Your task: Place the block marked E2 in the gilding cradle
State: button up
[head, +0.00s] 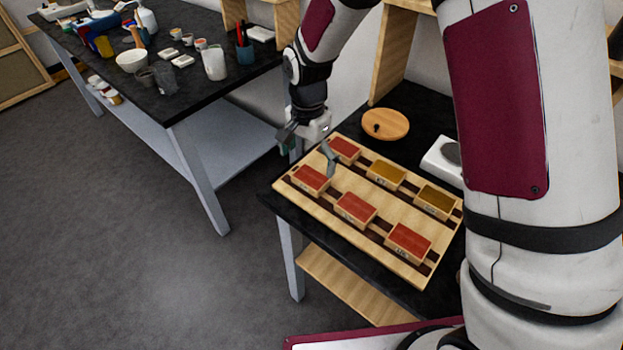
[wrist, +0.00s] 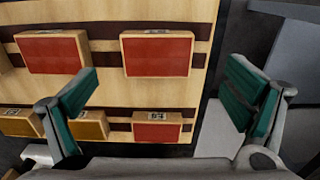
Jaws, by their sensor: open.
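Several blocks lie on a striped wooden board (head: 400,270). In the head view the front row has a left red block (head: 310,181), a middle red block (head: 356,209) and a right red block (head: 408,243). The back row has a red block (head: 343,149) and two ochre blocks (head: 385,174) (head: 434,201). Their labels are too small to read surely, so I cannot tell which is E2. My gripper (head: 308,150) is open and empty above the board's left end. In the wrist view, its fingers (wrist: 162,98) spread either side of the two left-end red blocks (wrist: 157,56) (wrist: 157,131). I cannot identify the gilding cradle.
A round wooden piece (head: 386,124) and a white device (head: 437,163) stand behind the board on the black table. Another black table (head: 185,95) at the upper left holds bowls, cups and tools. Open floor (head: 120,250) lies at the left.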

aim_at(311, 177)
jog(key=shift+d+f+p, duration=0.15)
jog(key=shift+f+p, duration=0.1)
jog(key=shift+f, duration=1.1)
jog(key=shift+d+f+p, duration=0.1)
jog(key=shift+f+p, duration=0.1)
jog(key=shift+f, duration=1.1)
jog(key=c, duration=1.4)
jog(key=shift+o, duration=0.2)
jog(key=shift+r, duration=0.15)
